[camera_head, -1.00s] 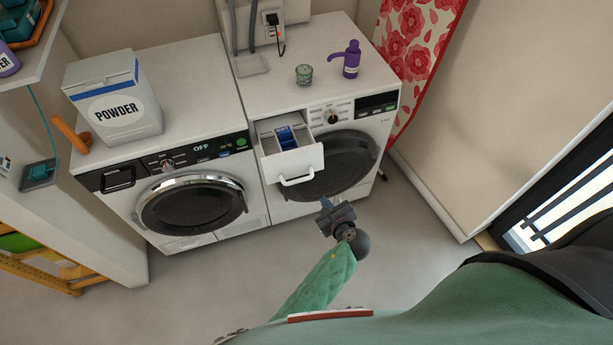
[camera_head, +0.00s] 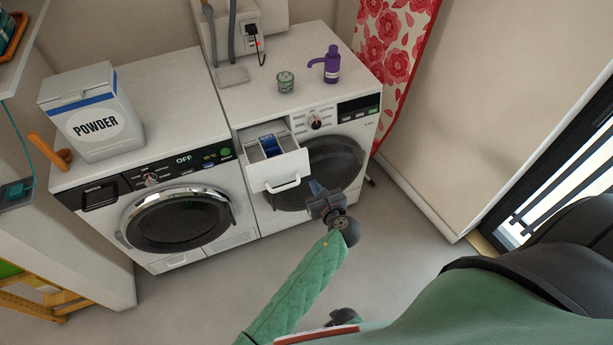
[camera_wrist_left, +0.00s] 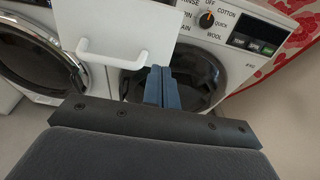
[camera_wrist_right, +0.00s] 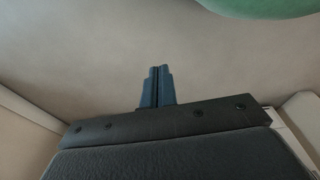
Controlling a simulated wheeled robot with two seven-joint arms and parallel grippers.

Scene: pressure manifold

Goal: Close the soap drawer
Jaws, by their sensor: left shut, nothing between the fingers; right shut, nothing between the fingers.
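The soap drawer (camera_head: 276,165) sticks out open from the upper left of the right washing machine (camera_head: 330,120). Its white front with a bar handle (camera_head: 284,185) faces me, and blue and white compartments show inside. In the left wrist view the drawer front (camera_wrist_left: 120,30) fills the upper left, with its handle (camera_wrist_left: 110,55) at lower left. My left gripper (camera_head: 316,188) is shut and empty, just right of and below the drawer front, apart from the handle. It also shows in the left wrist view (camera_wrist_left: 161,70). My right gripper (camera_wrist_right: 157,70) is shut and empty, facing a plain beige surface.
A dryer (camera_head: 190,215) stands left of the washer, with a powder box (camera_head: 95,115) on top. A green tin (camera_head: 285,82) and a purple pump bottle (camera_head: 331,65) stand on the washer. A floral ironing board (camera_head: 395,50) leans at right. The floor in front is clear.

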